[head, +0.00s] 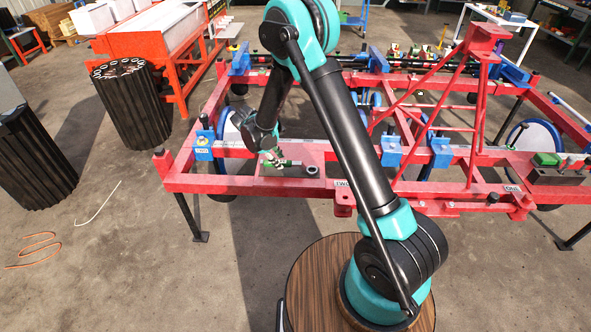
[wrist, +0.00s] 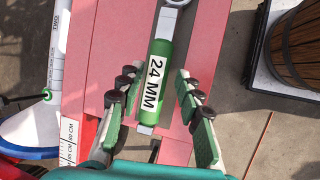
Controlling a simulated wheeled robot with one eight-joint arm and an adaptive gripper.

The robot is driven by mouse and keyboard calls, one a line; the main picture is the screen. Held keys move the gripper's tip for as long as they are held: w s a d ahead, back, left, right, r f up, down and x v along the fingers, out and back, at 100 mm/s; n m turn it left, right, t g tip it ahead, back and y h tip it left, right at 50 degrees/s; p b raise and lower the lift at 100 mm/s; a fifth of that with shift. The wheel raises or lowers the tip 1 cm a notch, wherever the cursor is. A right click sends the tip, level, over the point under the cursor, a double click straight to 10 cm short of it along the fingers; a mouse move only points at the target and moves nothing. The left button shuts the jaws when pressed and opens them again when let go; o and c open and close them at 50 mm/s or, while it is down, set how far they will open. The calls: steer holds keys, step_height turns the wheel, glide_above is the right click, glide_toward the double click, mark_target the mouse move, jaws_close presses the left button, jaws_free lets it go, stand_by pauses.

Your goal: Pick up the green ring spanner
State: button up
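The green ring spanner (wrist: 160,72) lies on a flat red beam of the frame. Its green handle carries a white "24 MM" label, and a metal ring end runs off the top of the wrist view. In the head view the spanner's ring end (head: 312,169) shows on the near beam, with the green handle partly hidden by my gripper. My gripper (wrist: 156,82) is open, with green-padded fingers on both sides of the handle and visible gaps to it. It also shows low over the beam in the head view (head: 274,158).
The red steel frame (head: 240,184) stretches across the head view, with blue brackets (head: 391,149) and diagonal red bars (head: 425,130) rising at its right. A green object (head: 547,159) sits at the far right. Dark ribbed bins (head: 132,105) stand at left, with open floor between.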

mark_target(281, 162)
steer(key=shift+x, duration=2.35)
steer(key=shift+w+a, duration=0.1)
steer(key=shift+w, duration=0.05)
jaws_close()
